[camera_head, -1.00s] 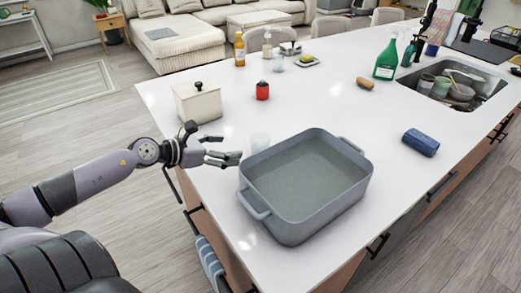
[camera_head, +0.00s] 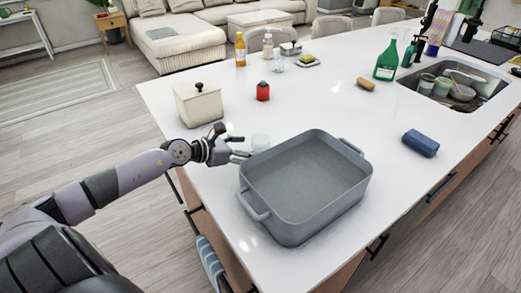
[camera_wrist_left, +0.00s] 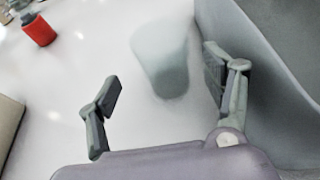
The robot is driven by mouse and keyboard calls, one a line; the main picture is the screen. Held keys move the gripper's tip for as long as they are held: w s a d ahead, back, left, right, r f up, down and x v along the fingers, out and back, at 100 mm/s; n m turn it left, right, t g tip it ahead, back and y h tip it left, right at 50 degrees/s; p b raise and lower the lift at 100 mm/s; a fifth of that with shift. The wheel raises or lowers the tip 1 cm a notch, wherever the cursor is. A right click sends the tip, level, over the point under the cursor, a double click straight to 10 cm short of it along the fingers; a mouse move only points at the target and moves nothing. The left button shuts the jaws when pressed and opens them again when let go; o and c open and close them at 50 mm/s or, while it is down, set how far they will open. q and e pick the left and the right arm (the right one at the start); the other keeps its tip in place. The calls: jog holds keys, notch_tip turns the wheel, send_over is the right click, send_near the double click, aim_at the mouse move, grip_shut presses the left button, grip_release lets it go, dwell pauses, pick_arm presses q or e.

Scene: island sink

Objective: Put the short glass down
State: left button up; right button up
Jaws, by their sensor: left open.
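The short glass (camera_head: 260,142) is pale and see-through and stands upright on the white island top, close to the far left corner of the grey roasting pan. In the left wrist view the glass (camera_wrist_left: 165,58) is ahead of the fingers, nearer the right finger. My left gripper (camera_head: 241,156) is open and empty, low over the counter just left of the glass. In the left wrist view its two fingers (camera_wrist_left: 165,92) are spread wide, with the glass apart from the left finger; whether the right one touches it I cannot tell. My right gripper is not in view.
The grey roasting pan (camera_head: 300,238) is right beside the glass and the gripper. A cream lidded canister (camera_head: 198,105) and a red jar (camera_head: 263,91) stand behind. A blue rolled cloth (camera_head: 420,143) lies to the right. The counter between is clear.

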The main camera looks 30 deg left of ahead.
aim_at(252, 147)
pick_arm(q)
jog(key=x, duration=0.1)
jog(key=p+x, duration=0.1)
jog(key=x, duration=0.2)
jog(key=shift+d+r, duration=0.25)
jog(key=shift+d, duration=0.05)
jog(key=shift+w+d+f, duration=0.15)
jog(key=shift+w+f, duration=0.1)
jog(key=shift+w, duration=0.1)
jog(key=shift+s, duration=0.1)
jog(key=shift+c, duration=0.4)
jog(key=shift+r, duration=0.1)
jog(key=c, duration=1.5)
